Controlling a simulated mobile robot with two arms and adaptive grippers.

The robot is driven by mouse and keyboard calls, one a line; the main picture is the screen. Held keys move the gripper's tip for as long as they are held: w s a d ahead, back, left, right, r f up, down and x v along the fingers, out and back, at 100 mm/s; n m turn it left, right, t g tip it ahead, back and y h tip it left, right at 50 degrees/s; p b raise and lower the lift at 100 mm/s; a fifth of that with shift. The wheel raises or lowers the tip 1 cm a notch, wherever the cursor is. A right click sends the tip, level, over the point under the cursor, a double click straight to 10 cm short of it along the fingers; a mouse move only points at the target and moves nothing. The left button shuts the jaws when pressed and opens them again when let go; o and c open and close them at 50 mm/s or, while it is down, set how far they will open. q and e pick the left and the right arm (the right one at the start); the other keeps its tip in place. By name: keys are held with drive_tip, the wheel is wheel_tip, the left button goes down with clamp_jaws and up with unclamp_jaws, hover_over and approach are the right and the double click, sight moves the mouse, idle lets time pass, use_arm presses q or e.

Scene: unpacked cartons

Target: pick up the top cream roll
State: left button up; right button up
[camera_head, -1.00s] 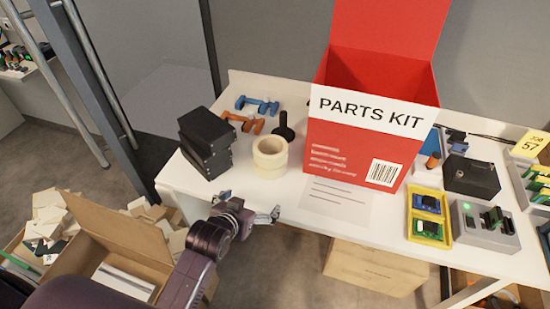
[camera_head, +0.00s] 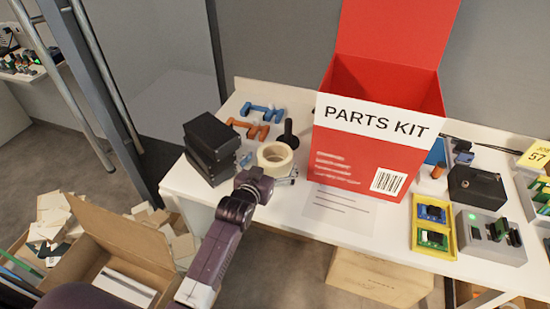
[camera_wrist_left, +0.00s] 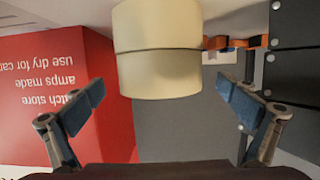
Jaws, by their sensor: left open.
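The top cream roll (camera_head: 275,155) sits on another cream roll on the white table, between the black boxes and the red carton. My left gripper (camera_head: 268,167) is right in front of the rolls and hides most of the lower one. In the left wrist view the top roll and the lower cream roll (camera_wrist_left: 160,74) show as a stack of two, ahead of the gripper (camera_wrist_left: 165,108). Its two fingers are spread wide, with nothing held between them. My right gripper is not in view.
A stack of black boxes (camera_head: 210,145) stands close left of the rolls. The red parts kit carton (camera_head: 360,150) stands close on the right, with a paper sheet (camera_head: 340,208) before it. Orange (camera_head: 248,129) and blue (camera_head: 262,112) parts lie behind.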

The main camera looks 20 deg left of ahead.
sight(279, 152)
use_arm(q)
drive_tip(key=shift+x, duration=1.55)
drive_tip(key=shift+c, duration=0.3)
drive_tip(key=c, duration=1.4)
drive_tip(key=shift+o, duration=0.2)
drive_tip(key=shift+r, duration=0.1)
